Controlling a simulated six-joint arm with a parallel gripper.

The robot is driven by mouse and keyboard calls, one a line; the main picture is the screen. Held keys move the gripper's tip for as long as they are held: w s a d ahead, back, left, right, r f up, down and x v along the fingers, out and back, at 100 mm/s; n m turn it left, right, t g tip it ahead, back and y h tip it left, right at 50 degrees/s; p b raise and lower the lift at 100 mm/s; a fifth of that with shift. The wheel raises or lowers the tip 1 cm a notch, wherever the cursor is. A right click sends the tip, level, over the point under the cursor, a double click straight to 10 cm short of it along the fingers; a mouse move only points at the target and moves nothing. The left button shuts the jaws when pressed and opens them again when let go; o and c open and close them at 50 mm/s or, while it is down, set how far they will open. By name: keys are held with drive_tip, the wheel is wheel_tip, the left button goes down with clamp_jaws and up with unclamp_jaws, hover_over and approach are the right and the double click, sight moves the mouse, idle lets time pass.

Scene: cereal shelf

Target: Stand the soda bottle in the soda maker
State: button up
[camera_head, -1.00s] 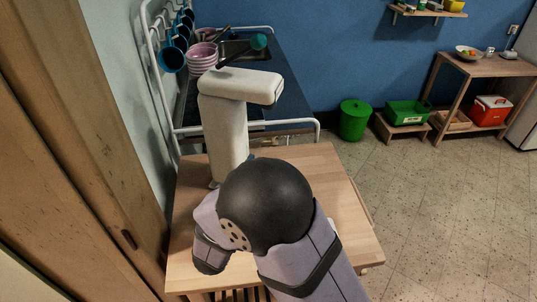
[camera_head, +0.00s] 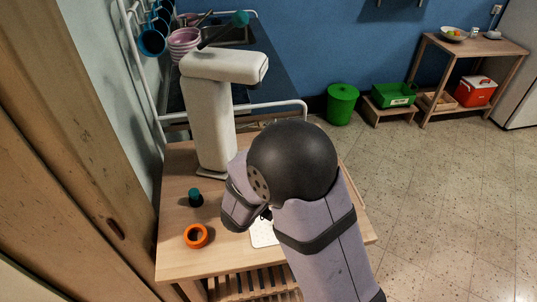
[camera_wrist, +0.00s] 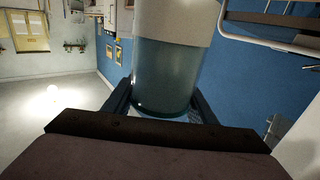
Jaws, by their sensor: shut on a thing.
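The soda maker (camera_head: 208,125), a tall pale machine with an overhanging head, stands upright at the back of the wooden table (camera_head: 172,262). In the wrist view, my gripper (camera_wrist: 161,103) is shut on the soda bottle (camera_wrist: 164,75), a translucent teal cylinder between the two fingers. A pale beige section shows above the teal part; I cannot tell if it belongs to the bottle. In the head view my arm's dark round joint and grey links hide the gripper and bottle, so their distance from the soda maker cannot be told.
A small dark teal cap-like piece (camera_head: 195,197) and an orange ring (camera_head: 196,236) lie on the table left of my arm. A white flat item (camera_head: 263,232) is partly hidden by my arm. A white rail (camera_head: 270,106) and sink counter stand behind the table.

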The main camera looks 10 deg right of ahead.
drive_tip(key=w+d+r+m+g+h+b, duration=0.1)
drive_tip(key=w+d+g+b, duration=0.1)
drive_tip(key=d, duration=0.9)
drive_tip(key=w+a+n+t+y, duration=0.5)
drive_tip(key=w+a+t, duration=0.1)
drive_tip(key=w, duration=0.3)
drive_tip(key=shift+a+f+y, duration=0.15)
drive_tip(key=shift+a+y, duration=0.25)
drive_tip(key=shift+a, duration=0.65)
